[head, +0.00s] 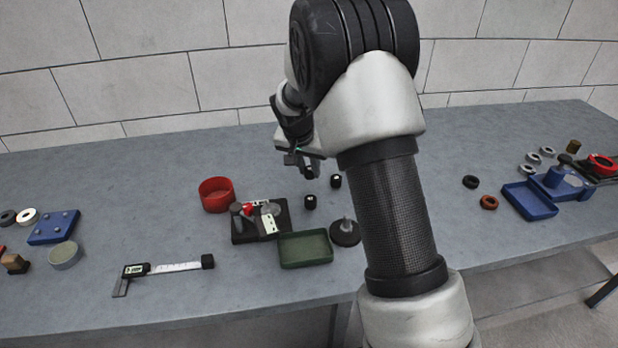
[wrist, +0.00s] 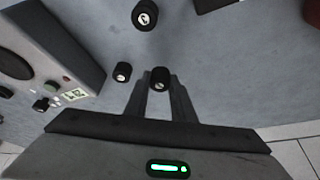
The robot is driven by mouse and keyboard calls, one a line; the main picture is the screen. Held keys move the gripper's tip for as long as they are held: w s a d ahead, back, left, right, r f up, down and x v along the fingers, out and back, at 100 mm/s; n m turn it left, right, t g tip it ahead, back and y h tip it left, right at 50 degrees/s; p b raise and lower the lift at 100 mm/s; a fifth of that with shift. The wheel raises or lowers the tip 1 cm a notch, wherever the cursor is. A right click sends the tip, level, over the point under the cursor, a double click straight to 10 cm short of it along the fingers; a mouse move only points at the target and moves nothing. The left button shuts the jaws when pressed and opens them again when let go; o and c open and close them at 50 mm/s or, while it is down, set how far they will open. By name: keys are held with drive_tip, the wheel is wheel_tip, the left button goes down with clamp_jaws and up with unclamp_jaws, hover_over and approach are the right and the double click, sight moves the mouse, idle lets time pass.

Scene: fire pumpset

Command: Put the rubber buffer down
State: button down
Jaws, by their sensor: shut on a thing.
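My gripper (wrist: 160,92) is shut on a rubber buffer (wrist: 159,79), a small black cylinder with a white-marked end face, between the fingertips in the wrist view. Two similar black cylinders lie or stand apart from it, one at the top (wrist: 145,14) and one just left (wrist: 122,72). In the head view my gripper (head: 303,165) is over the middle of the bench, and the held buffer cannot be made out. Two black cylinders show on the bench below it, one nearer (head: 310,201) and one farther right (head: 336,181).
Bench behind the bowl is clear.

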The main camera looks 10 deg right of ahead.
sight(308, 173)
drive_tip(key=shift+f, duration=1.35)
drive_tip(key=shift+f+b, duration=0.2)
drive_tip(key=shift+b, duration=0.15)
drive_tip(key=c, duration=1.5)
unclamp_jaws()
